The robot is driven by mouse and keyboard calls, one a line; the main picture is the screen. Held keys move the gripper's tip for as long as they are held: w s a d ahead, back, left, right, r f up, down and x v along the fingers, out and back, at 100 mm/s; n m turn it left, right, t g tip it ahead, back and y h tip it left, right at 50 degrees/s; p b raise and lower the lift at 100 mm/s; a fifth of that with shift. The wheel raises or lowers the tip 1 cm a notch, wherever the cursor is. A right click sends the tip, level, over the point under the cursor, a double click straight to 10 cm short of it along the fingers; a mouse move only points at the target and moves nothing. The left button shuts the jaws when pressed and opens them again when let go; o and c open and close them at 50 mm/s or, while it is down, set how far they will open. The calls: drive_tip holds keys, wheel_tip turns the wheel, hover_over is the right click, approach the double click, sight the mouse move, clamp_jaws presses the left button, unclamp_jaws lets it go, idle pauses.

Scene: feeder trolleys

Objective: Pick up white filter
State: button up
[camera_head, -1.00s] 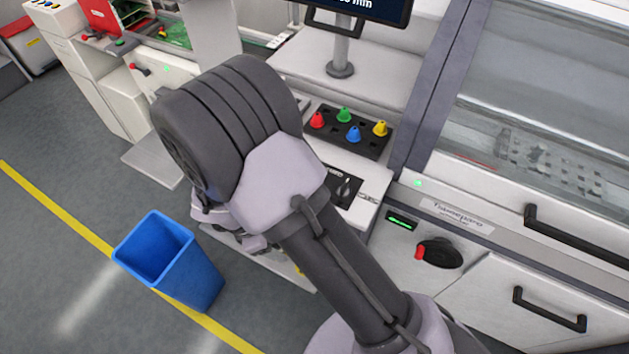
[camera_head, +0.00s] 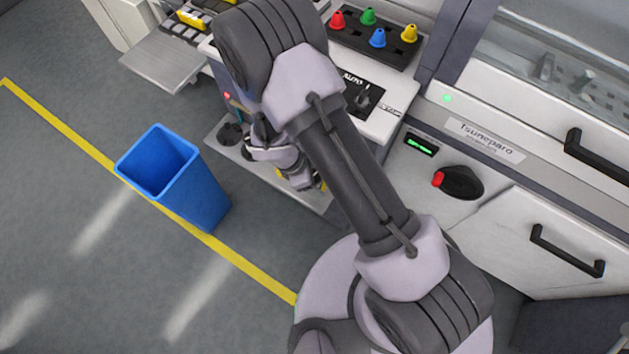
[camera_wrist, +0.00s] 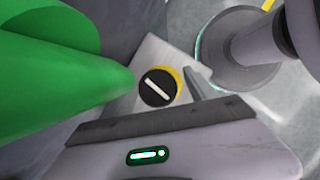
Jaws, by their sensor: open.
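I cannot make out a white filter in either view. My gripper (camera_head: 292,168) is at the end of my arm, low beside the shelf at the machine's front; its fingers are small and partly hidden in the head view. I see nothing held there. In the wrist view a large green tapered shape fills the left side, very close; I cannot tell what it is. Beyond it, a black disc (camera_wrist: 157,88) with a white bar and a yellow edge shows against a light surface.
A black tray (camera_head: 392,50) on the machine top holds red, green, blue and yellow cones. The low grey shelf (camera_head: 240,160) carries dark round things. A blue bin (camera_head: 190,195) stands on the floor at left. A handled drawer (camera_head: 530,240) is at right; left floor is open.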

drive_tip(key=shift+r, duration=0.1)
clamp_jaws()
